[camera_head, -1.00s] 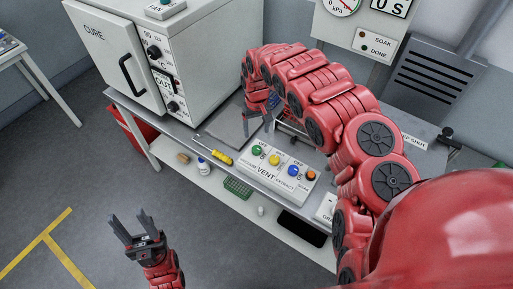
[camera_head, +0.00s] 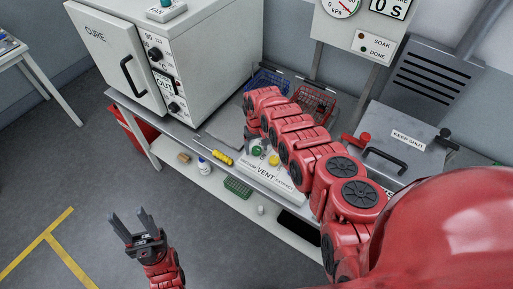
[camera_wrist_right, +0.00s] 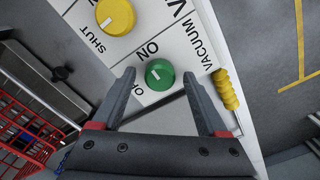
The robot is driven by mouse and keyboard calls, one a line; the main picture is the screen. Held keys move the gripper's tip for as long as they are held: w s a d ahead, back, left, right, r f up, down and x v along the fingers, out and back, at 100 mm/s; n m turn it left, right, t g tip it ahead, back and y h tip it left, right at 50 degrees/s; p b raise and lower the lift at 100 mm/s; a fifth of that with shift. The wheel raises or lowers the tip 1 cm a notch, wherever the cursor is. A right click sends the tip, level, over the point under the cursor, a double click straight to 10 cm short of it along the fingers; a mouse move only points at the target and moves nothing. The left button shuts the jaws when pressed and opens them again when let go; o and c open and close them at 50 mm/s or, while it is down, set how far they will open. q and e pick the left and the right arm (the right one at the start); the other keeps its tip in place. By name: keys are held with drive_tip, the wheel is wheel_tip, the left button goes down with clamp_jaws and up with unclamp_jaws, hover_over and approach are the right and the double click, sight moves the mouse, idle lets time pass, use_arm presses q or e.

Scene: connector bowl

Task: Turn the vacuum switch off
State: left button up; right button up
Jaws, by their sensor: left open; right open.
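The vacuum switch is a green round knob (camera_wrist_right: 159,74) on a white panel (camera_wrist_right: 172,37) labelled VACUUM, with ON and a partly hidden OFF label beside it. Its white mark slants towards the ON side. My right gripper (camera_wrist_right: 165,82) is open, its fingers on either side of the green knob in the wrist view; contact cannot be told. In the head view the green knob (camera_head: 257,150) shows just below my right gripper, which the arm partly hides. My left gripper (camera_head: 138,228) is open and empty above the floor, away from the bench.
A yellow knob (camera_wrist_right: 115,16) marked SHUT sits beside the green one. A yellow-handled screwdriver (camera_head: 221,157) lies near the panel. A red wire basket (camera_head: 316,103) and a blue basket (camera_head: 268,80) stand behind the arm. The CURE oven (camera_head: 165,60) is at left.

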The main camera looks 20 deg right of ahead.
clamp_jaws()
idle(0.5)
drive_tip(key=shift+n, duration=0.3)
drive_tip(key=n+b, duration=0.2)
drive_tip(key=n, duration=0.2)
drive_tip(key=shift+d+f, duration=0.1)
drive_tip(key=shift+f, duration=0.05)
drive_tip(key=n+b, duration=0.3)
drive_tip(key=n, duration=0.1)
drive_tip(key=shift+n, duration=0.4)
drive_tip(key=n+b, duration=0.2)
drive_tip(key=n, duration=0.2)
drive_tip(key=shift+n+b, duration=0.65)
drive_tip(key=shift+n, duration=1.55)
